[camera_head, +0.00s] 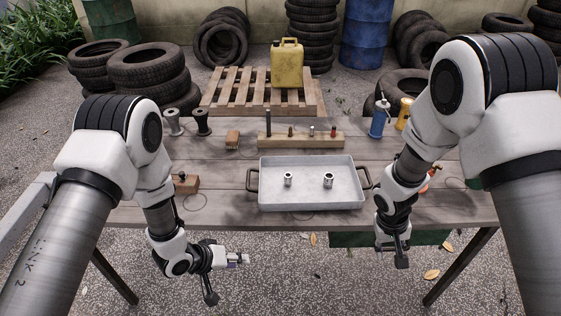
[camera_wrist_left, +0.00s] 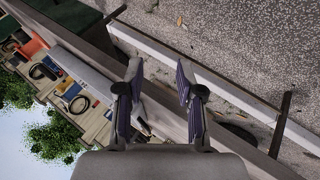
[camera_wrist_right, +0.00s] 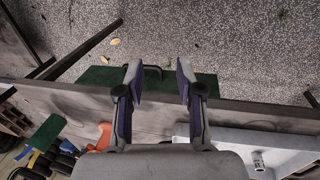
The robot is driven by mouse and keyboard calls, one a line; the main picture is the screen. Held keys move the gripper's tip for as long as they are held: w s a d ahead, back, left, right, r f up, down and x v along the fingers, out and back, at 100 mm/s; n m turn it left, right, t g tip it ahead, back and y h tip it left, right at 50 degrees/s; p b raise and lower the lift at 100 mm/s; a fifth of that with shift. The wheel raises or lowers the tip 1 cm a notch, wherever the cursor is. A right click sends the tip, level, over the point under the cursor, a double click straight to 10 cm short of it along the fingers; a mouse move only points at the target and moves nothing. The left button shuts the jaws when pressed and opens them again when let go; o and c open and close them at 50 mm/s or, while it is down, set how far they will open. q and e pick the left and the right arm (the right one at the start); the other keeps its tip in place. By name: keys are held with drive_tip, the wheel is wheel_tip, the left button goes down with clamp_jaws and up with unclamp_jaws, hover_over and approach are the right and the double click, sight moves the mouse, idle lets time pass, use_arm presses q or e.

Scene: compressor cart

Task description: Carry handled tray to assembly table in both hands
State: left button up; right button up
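The grey handled tray (camera_head: 312,204) rests flat on a wooden table, near its front edge. It has dark handles at its left end (camera_head: 252,180) and right end (camera_head: 367,178). Two small metal cylinders (camera_head: 288,179) (camera_head: 328,180) stand in it. My left gripper (camera_head: 228,278) is open and empty, in front of the table and below-left of the tray. My right gripper (camera_head: 393,255) is open and empty, in front of the table edge, below-right of the tray. Part of the tray shows in the right wrist view (camera_wrist_right: 240,138). No separate assembly table is identifiable.
The wooden table (camera_head: 225,213) also carries a wooden block with pegs (camera_head: 300,141), spools (camera_head: 202,122), a blue bottle (camera_head: 379,120) and a small brown block (camera_head: 186,184). A green object (camera_head: 350,239) is under the table. Tyres, a pallet and a yellow canister (camera_head: 287,66) stand behind.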

drive_tip(key=v, duration=0.5)
drive_tip(key=shift+w+f, duration=0.1)
